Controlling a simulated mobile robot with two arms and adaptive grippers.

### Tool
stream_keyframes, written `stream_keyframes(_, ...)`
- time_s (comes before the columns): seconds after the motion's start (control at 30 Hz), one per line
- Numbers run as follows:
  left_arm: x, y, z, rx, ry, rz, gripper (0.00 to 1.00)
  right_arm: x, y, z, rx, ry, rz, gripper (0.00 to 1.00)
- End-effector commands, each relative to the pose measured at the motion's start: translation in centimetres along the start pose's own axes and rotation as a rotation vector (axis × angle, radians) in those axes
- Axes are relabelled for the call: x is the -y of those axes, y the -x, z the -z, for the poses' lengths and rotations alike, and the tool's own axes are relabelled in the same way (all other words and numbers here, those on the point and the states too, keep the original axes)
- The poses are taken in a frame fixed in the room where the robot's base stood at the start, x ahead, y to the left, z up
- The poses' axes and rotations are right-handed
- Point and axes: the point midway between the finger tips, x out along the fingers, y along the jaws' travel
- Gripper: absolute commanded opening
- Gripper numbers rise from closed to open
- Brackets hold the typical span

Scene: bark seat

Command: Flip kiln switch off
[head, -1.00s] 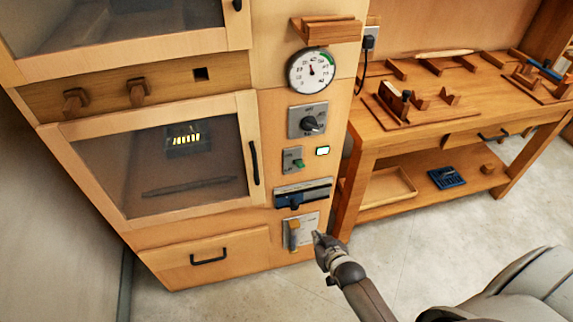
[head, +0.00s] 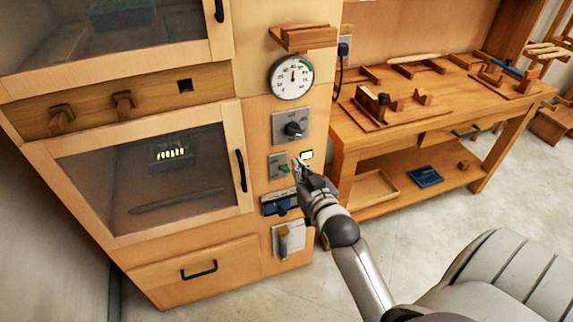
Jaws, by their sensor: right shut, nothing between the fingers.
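The kiln cabinet's control column carries a small grey switch plate (head: 276,165) with a green lever (head: 284,169). A small lit indicator (head: 307,155) is to its right, partly behind my gripper. My right gripper (head: 298,164) is shut and empty, with its tip just right of the green lever. I cannot tell whether the tip touches the lever or is in front of it. My left gripper is not in view.
Above the switch are a black rotary knob (head: 294,129) and a round dial (head: 291,77). A wooden workbench (head: 400,138) stands to the right.

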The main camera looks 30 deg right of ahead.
Motion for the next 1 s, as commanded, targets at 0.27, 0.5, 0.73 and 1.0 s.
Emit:
stream_keyframes(0.27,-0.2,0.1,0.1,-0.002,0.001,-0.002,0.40,0.1,-1.6,0.1,-0.001,0.000,0.001,0.00)
stream_keyframes(0.5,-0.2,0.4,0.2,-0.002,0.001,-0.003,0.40,0.1,-5.6,0.1,-0.001,0.000,0.001,0.00)
stream_keyframes(0.73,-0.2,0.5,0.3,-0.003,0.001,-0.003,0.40,0.0,-9.3,0.0,0.001,0.000,0.001,0.00)
stream_keyframes(1.0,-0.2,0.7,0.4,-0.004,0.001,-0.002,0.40,0.1,-9.0,-2.9,0.003,-0.001,0.000,0.00)
